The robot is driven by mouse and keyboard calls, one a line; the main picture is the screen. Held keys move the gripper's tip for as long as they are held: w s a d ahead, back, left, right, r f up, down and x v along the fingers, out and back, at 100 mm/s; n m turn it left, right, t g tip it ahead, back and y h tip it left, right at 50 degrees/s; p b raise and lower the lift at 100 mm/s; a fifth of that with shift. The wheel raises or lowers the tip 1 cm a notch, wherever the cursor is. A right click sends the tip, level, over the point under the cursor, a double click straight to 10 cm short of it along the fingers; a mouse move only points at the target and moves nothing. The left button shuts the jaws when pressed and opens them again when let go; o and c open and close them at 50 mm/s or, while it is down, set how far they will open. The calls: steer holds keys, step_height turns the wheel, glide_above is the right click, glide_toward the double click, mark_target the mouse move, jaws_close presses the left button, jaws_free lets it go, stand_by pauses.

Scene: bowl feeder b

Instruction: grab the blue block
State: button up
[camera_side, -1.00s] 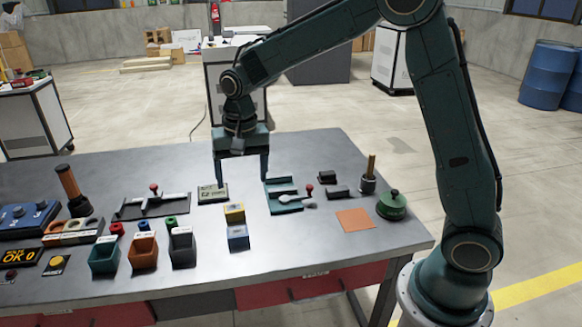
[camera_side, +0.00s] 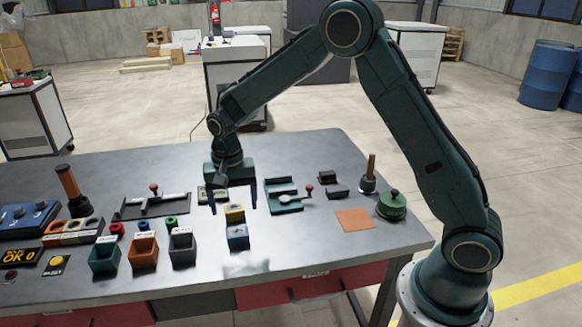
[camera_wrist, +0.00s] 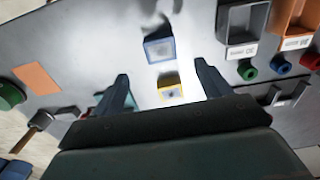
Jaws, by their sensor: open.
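The blue block (camera_side: 237,238) sits on the grey table in front of the yellow block (camera_side: 235,213). My gripper (camera_side: 233,210) is open, its fingers pointing down on either side of the yellow block in the side view. In the wrist view, the blue block (camera_wrist: 159,50) lies beyond the fingertips, centred between them. The yellow block (camera_wrist: 170,88) is nearer, between the open fingers of my gripper (camera_wrist: 161,70). Nothing is held. I cannot tell the exact fingertip height above the table.
Green (camera_side: 104,258), orange (camera_side: 143,256) and dark grey (camera_side: 182,252) bins stand left of the blocks. A clamp-like fixture (camera_side: 286,198) with a red-knobbed lever is to the right. An orange square (camera_side: 354,220) lies farther right. The table's front edge is close to the blue block.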

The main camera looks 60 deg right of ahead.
mark_target(237, 232)
steer(key=shift+f, duration=2.45)
steer(key=shift+w+f, duration=0.1)
steer(key=shift+f, duration=2.5)
steer(key=c, duration=1.2)
steer(key=shift+r, duration=0.25)
step_height(237, 232, up, 20)
steer(key=shift+f, duration=0.15)
